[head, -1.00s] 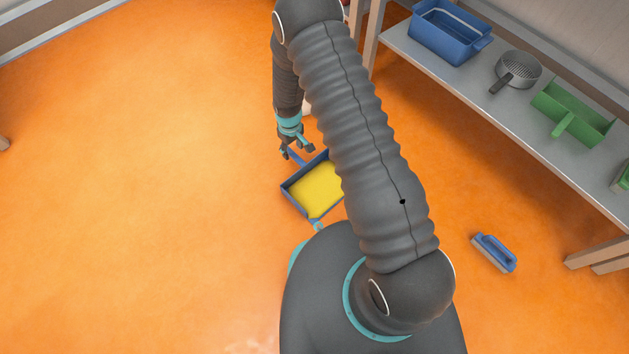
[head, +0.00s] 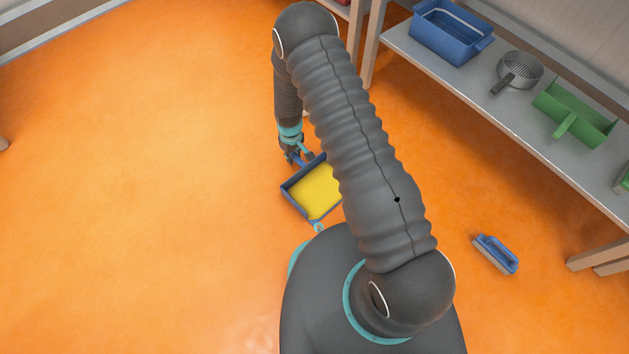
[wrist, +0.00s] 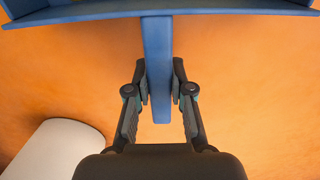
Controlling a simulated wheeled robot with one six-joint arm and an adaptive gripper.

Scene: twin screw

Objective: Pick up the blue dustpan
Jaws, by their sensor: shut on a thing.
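The blue dustpan (head: 289,190) lies on the orange floor in the head view, with a yellow layer (head: 316,192) in its pan. My arm hides its right part. My gripper (head: 297,157) is down at the dustpan's handle, on the far side of the pan. In the wrist view the blue handle (wrist: 157,50) runs down between the two fingers of my gripper (wrist: 159,82). The fingers are shut on the handle from both sides. The rear edge of the dustpan's pan crosses the top of the wrist view.
A blue brush (head: 495,254) lies on the floor at right. A white rounded object (wrist: 58,150) shows in the wrist view. The floor at left is clear.

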